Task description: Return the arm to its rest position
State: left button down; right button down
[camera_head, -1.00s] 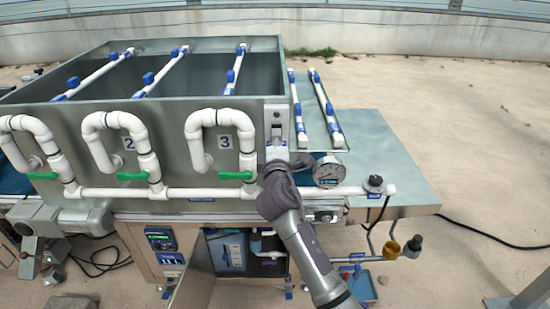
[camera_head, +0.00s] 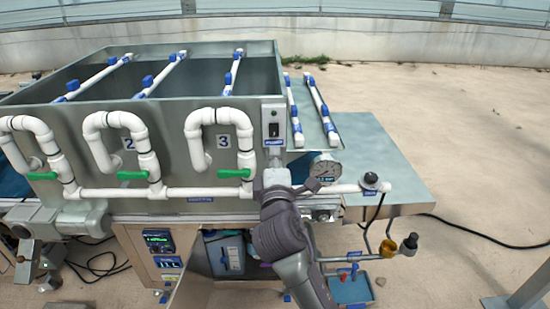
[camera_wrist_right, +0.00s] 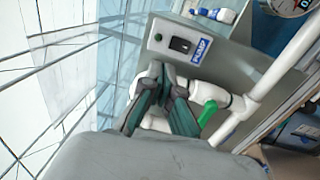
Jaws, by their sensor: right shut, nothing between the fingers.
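My right arm comes up from the bottom of the head view, and its grey wrist is in front of the seeder's front right corner. My right gripper (camera_wrist_right: 165,88) shows in the right wrist view with its dark fingers together and nothing between them. In that view it points toward the grey panel with the black pump switch (camera_wrist_right: 180,45), with a gap I cannot judge. The pump switch (camera_head: 274,130) also shows in the head view, above my wrist. My left gripper does not show.
The seeder tank (camera_head: 170,190) has white pipes with green valve handles (camera_head: 233,173). A pressure gauge (camera_head: 325,169) and a dark knob (camera_head: 371,179) are just right of my wrist. The metal side table (camera_head: 385,165) is bare at its right. A cable lies on the floor.

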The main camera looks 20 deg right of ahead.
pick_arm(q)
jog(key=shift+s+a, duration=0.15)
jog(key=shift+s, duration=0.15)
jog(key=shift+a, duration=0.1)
